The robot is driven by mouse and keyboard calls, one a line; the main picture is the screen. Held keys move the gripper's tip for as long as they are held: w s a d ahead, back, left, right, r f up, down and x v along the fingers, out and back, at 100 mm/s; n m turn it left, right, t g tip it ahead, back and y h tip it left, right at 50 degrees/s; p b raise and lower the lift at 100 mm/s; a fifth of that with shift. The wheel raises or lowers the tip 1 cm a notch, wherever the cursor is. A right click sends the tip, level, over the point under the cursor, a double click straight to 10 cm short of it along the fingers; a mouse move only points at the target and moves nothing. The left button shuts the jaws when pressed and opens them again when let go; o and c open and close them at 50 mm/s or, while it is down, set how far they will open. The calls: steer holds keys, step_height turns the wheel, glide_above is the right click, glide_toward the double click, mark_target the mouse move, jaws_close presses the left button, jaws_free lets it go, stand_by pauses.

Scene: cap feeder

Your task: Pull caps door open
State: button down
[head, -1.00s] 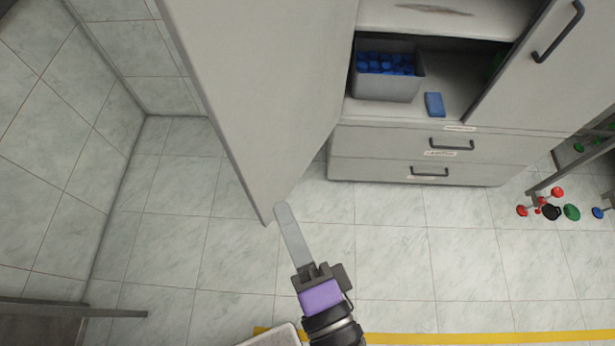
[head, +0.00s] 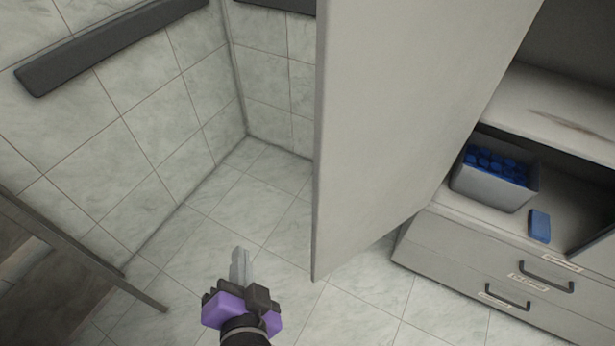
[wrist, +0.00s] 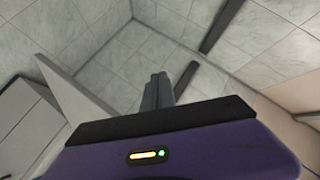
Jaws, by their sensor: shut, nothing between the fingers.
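The cabinet door (head: 395,120) is a tall light-grey panel standing wide open in the head view, swung out to the left of the cabinet. In the wrist view, a pale panel edge that looks like this door (wrist: 85,85) is left of the fingers. My gripper (head: 239,254) is shut and empty, low in the head view and left of the door's lower free corner. It looks apart from the door. Its closed fingers also show in the wrist view (wrist: 158,80). The door's handle is not visible.
Inside the cabinet, a grey bin (head: 492,188) holds several blue caps, and a blue block (head: 539,226) lies beside it. Drawers (head: 500,280) are below. A tiled wall with a dark rail (head: 110,45) is at left; a dark frame (head: 85,250) stands lower left. Floor between is clear.

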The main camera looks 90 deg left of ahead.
steer(key=a+f+n+t+b, duration=0.1)
steer(key=a+n+t+b, duration=0.1)
steer(key=a+n+t, duration=0.65)
steer(key=w+r+n+t+y, duration=0.35)
steer(key=r+n, duration=0.45)
steer(key=n, duration=0.3)
steer(key=p+x, duration=0.2)
steer(key=x, duration=0.8)
steer(key=shift+w+d+f+n+g+p, duration=0.2)
steer(key=shift+w+d+p, duration=0.3)
steer(key=shift+w+d, duration=0.2)
steer(key=shift+w+d+f+n+g+p, duration=0.1)
steer(key=shift+w+d+g+p, duration=0.1)
steer(key=shift+w+d+p, duration=0.4)
steer(key=shift+w, duration=0.15)
steer(key=shift+w, duration=0.1)
